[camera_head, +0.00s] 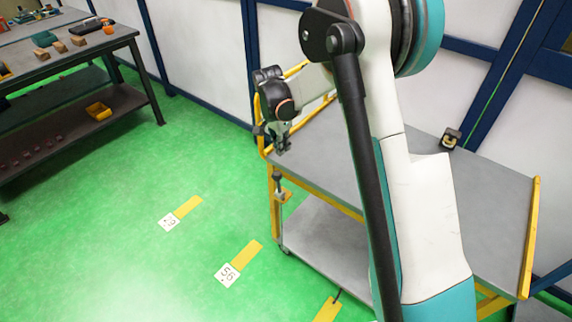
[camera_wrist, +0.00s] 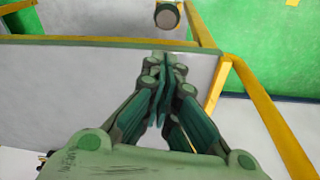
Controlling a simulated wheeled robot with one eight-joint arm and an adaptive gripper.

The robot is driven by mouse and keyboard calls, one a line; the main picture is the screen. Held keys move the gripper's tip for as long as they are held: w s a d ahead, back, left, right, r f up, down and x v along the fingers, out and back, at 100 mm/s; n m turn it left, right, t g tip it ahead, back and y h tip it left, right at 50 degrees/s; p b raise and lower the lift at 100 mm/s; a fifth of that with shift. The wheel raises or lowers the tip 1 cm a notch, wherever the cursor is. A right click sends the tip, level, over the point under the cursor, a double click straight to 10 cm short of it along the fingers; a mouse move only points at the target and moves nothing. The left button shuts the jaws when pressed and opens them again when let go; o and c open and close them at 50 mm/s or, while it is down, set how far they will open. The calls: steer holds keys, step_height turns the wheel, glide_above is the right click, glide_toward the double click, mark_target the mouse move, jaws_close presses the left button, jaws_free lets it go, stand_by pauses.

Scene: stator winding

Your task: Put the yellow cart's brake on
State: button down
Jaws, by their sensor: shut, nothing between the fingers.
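The yellow cart (camera_head: 328,197) has a grey top and a lower shelf, and it stands beside the wall. A small upright lever with a dark knob (camera_head: 277,178) sits on a yellow bracket at the cart's near left corner post; it looks like the brake handle. My gripper (camera_head: 281,150) is shut and empty, pointing down above the cart's left end, higher than the knob and apart from it. In the wrist view my gripper's closed fingers (camera_wrist: 163,62) point toward the cart's yellow edge. A round dark knob (camera_wrist: 167,17) shows beyond that edge. The cart's wheels are mostly hidden.
A small dark device (camera_head: 451,138) sits on the cart top's far side. My arm covers the cart's middle.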

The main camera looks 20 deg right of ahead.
steer(key=shift+f, duration=0.1)
steer(key=f+b, duration=0.1)
steer(key=f, duration=0.2)
steer(key=d+f+b, duration=0.1)
steer(key=f, duration=0.2)
steer(key=f+b, duration=0.1)
steer(key=f, duration=0.2)
steer(key=shift+w+d+f+b, duration=0.15)
steer(key=shift+d+f+b, duration=0.1)
steer(key=shift+f+b, duration=0.1)
steer(key=shift+a, duration=0.1)
